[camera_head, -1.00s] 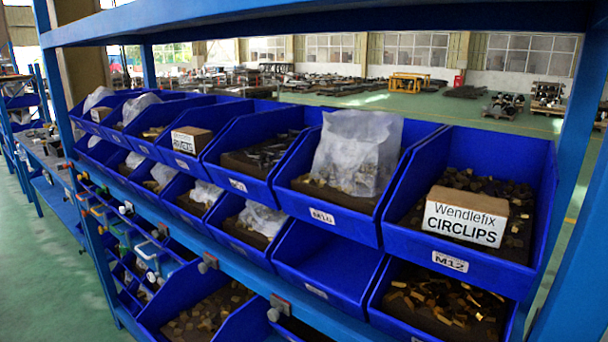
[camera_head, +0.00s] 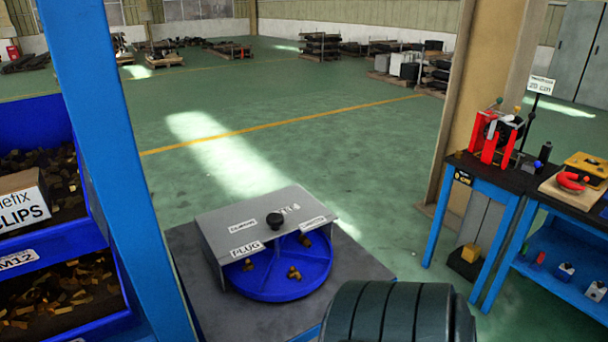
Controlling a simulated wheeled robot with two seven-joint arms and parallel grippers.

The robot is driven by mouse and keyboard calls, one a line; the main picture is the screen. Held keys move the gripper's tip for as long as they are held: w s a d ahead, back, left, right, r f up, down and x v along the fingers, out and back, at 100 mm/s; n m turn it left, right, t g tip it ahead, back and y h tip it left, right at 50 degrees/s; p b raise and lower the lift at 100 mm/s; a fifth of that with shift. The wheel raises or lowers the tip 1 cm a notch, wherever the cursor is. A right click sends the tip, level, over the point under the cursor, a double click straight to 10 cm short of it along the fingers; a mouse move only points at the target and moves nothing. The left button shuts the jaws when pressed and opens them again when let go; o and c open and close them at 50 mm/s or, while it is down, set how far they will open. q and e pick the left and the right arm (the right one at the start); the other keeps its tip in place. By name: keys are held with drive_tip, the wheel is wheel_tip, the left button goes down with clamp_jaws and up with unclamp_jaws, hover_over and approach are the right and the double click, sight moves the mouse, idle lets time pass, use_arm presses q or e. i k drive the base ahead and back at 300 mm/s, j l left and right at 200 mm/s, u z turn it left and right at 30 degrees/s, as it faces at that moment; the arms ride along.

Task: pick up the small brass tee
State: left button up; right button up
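A round blue divided tray (camera_head: 272,291) sits on a grey-topped stand, partly under a grey metal cover (camera_head: 220,233) with a black knob (camera_head: 274,219). Small brass fittings lie in its open compartments: one fitting (camera_head: 247,264) near the PLUG label, another fitting (camera_head: 294,273) near the front right, and another fitting (camera_head: 304,241) at the right. They are too small for me to tell surely which is the tee. The cover hides the back of the tray. Neither of my grippers is in view.
A blue rack post (camera_head: 122,170) and bins (camera_head: 35,238) stand at left. A large dark ribbed object (camera_head: 400,312) fills the bottom centre, close to the stand (camera_head: 350,262). Blue workbenches (camera_head: 490,205) with tools stand at right. Open green floor (camera_head: 330,125) lies behind.

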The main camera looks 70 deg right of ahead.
sight(294, 272)
drive_tip(key=z, duration=2)
drive_tip(key=l+u, duration=0.15)
drive_tip(key=l, duration=0.3)
drive_tip(key=l+u, duration=0.15)
drive_tip(key=l, duration=0.3)
drive_tip(key=k+l+u, duration=0.15)
drive_tip(key=l, duration=0.3)
drive_tip(key=k+l+u, duration=0.15)
drive_tip(key=l, duration=0.3)
drive_tip(key=l+u, duration=0.15)
drive_tip(key=l, duration=0.3)
drive_tip(key=k+l+u, duration=0.15)
drive_tip(key=l, duration=0.25)
